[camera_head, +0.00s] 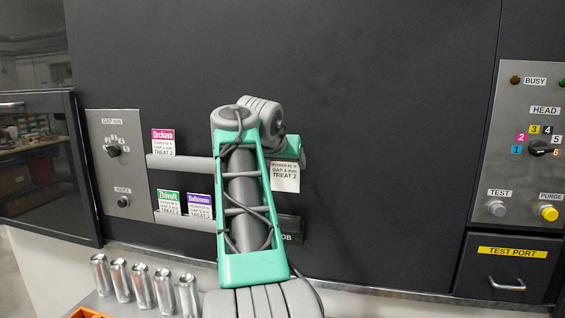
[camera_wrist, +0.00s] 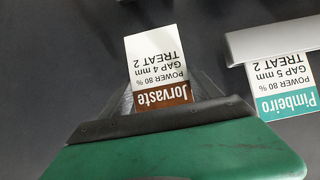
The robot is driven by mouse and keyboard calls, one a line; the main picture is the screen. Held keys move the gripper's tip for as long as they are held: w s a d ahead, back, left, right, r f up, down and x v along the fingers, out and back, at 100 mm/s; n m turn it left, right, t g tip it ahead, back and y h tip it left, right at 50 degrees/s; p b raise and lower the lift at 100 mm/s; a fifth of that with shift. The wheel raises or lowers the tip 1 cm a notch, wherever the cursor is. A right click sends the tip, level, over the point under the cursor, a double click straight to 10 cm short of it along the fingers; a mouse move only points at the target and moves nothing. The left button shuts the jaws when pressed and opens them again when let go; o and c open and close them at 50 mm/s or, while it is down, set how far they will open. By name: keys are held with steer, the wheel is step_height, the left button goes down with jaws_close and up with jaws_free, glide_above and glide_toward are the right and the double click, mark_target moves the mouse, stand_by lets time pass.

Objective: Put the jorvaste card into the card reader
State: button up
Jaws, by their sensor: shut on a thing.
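The jorvaste card (camera_wrist: 160,67) is white with a brown name band, which lies between the fingers of my gripper (camera_wrist: 160,110) in the wrist view. My gripper is shut on the band end, and the white printed part sticks out past the fingers. In the head view, my gripper (camera_head: 290,152) is in front of the dark panel, right of the card rails, and the card's white lower part (camera_head: 285,178) hangs below it. A dark block (camera_head: 290,229) with a label ending in "OB" is partly hidden behind my arm; I cannot tell whether it is the card reader.
Orchava (camera_head: 163,142), a green-banded card (camera_head: 169,203) and a purple-banded card (camera_head: 199,205) are left of my arm. Several metal cans (camera_head: 141,285) stand below.

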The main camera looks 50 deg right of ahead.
mark_target(284, 184)
steer(key=shift+w+a+f, duration=0.15)
steer(key=shift+a, duration=0.15)
step_height(284, 184, down, 6)
steer(key=b, duration=0.5)
steer(key=shift+f+b, duration=1.95)
steer(key=shift+f, duration=0.4)
stand_by(1.2)
steer(key=o, duration=1.4)
steer(key=v, duration=0.7)
steer(key=shift+s+a+r+p, duration=0.25)
steer(key=shift+s+p, duration=0.05)
